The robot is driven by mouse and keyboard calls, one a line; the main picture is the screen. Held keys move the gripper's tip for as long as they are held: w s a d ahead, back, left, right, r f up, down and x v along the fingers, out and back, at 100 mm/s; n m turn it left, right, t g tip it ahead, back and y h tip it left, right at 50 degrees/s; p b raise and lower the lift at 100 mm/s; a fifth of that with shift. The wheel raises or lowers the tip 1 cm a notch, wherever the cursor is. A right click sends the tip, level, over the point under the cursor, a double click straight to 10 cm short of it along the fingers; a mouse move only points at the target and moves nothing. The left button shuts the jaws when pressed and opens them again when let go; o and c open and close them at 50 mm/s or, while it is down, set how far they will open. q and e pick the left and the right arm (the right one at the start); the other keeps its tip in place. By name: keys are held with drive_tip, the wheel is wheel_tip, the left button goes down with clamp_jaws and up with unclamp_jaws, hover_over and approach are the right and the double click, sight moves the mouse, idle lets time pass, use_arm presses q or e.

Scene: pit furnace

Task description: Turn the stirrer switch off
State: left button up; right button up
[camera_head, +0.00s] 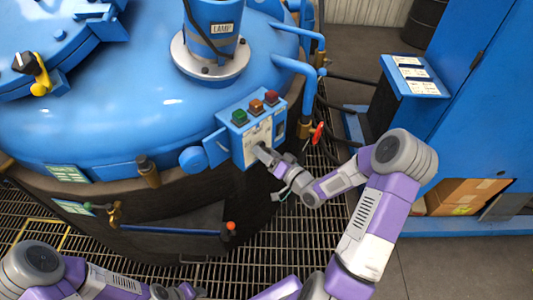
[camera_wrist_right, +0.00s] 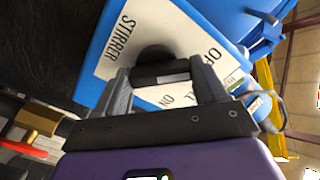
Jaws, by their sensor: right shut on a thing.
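The stirrer switch is a black knob (camera_wrist_right: 153,55) on a white plate marked STIRRER, with OFF and ON lettering, in the right wrist view. The plate (camera_head: 252,141) is on the front of a blue control box (camera_head: 236,122) in the head view. My right gripper (camera_wrist_right: 160,68) is shut on the knob, one finger on each side. In the head view the right gripper (camera_head: 264,155) reaches the plate and hides the knob. I cannot tell which marking the knob points to.
Green, orange and red buttons (camera_head: 256,106) top the box. A blue furnace lid (camera_head: 110,110) with a lamp housing (camera_head: 213,30) fills the left. A red-handled valve (camera_head: 317,133) and pipes stand right of the box. Grating floor (camera_head: 310,220) lies below; a blue cabinet (camera_head: 480,120) stands right.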

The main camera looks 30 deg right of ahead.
drive_tip(key=o, duration=1)
drive_tip(key=shift+o, duration=0.2)
drive_tip(key=p+v, duration=0.1)
drive_tip(key=v, duration=0.6)
drive_tip(key=shift+s, duration=0.3)
drive_tip(key=shift+d, duration=0.1)
